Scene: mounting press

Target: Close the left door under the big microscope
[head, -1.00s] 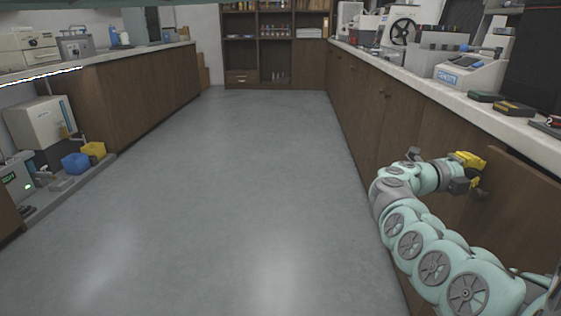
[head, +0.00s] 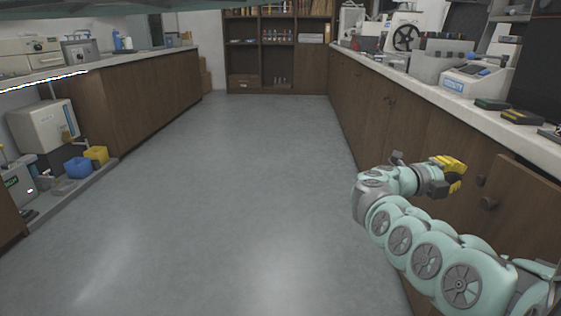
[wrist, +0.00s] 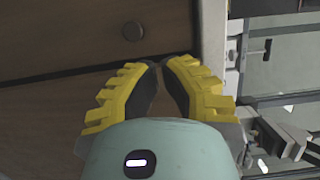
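A brown cabinet door (head: 532,196) stands ajar under the right counter, its top edge angled out from the cabinet front. It has a round dark knob (head: 488,203); a second knob (head: 481,181) sits just left of it on the neighbouring front. My gripper (head: 458,172), with yellow fingers, is left of both knobs, in front of the cabinet, touching neither. In the wrist view its fingertips (wrist: 162,64) meet or nearly meet, with nothing between them. A round knob (wrist: 132,31) shows beyond them on a brown panel. I cannot make out the big microscope.
The right counter (head: 470,107) carries instruments and small dark boxes (head: 521,117) above the doors. Grey floor (head: 240,190) is clear to the left. A low shelf with a blue container (head: 78,168) is at far left; shelving (head: 278,50) closes the back.

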